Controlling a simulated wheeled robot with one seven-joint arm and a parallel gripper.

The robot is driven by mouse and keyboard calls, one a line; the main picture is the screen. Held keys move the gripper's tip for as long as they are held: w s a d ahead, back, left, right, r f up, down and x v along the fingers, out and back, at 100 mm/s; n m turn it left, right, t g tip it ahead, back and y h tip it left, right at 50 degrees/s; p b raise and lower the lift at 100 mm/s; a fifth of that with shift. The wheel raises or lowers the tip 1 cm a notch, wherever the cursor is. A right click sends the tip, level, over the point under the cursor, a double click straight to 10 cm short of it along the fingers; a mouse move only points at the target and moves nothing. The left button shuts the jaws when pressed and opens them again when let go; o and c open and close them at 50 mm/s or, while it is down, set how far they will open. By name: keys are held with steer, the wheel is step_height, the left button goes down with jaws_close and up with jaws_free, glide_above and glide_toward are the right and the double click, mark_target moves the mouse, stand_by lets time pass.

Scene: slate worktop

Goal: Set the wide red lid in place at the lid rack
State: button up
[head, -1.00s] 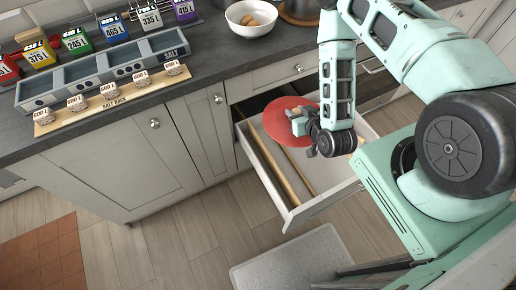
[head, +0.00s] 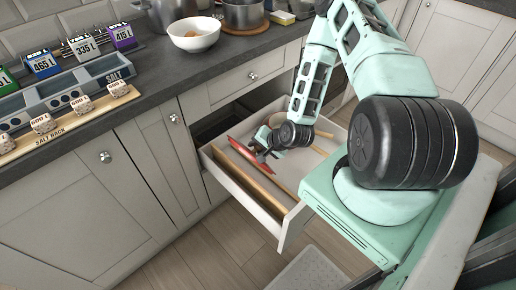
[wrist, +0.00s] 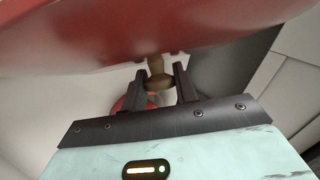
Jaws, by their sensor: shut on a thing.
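The wide red lid (head: 249,130) is in the open drawer (head: 283,228), seen nearly edge-on and tilted in the head view. In the wrist view its red face (wrist: 150,35) spans the top. My gripper (head: 266,153) is shut on the lid's brown knob (wrist: 157,80), which sits between the two fingers in the wrist view (wrist: 163,88). Long wooden rails (head: 250,172) run along the drawer's left side, just below the lid; they may be the lid rack. I cannot tell whether the lid touches them, since my gripper hides part of it.
A small red thing (wrist: 132,98) shows behind the fingers in the wrist view. A light wooden stick (head: 321,151) lies at the drawer's right. A white bowl (head: 193,34), pots (head: 243,14) and a salt rack (head: 70,135) stand on the worktop above. The drawer's front right floor is bare.

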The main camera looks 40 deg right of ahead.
steer(key=shift+r, duration=0.1)
steer(key=f+b, duration=0.1)
steer(key=w+f+b, duration=0.1)
steer(key=f, duration=0.1)
steer(key=w+f+b, duration=0.1)
steer(key=f, duration=0.1)
steer(key=shift+b, duration=0.3)
steer(key=w+f+b, duration=0.3)
steer(key=w+f, duration=0.1)
steer(key=w, duration=0.4)
steer(key=shift+a+b, duration=0.15)
steer(key=shift+b, duration=0.2)
stand_by(0.4)
steer(key=o, duration=1.2)
steer(key=shift+s+r, duration=0.1)
steer(key=p+v, duration=0.1)
steer(key=v, duration=1.6)
steer(key=shift+r, duration=0.25)
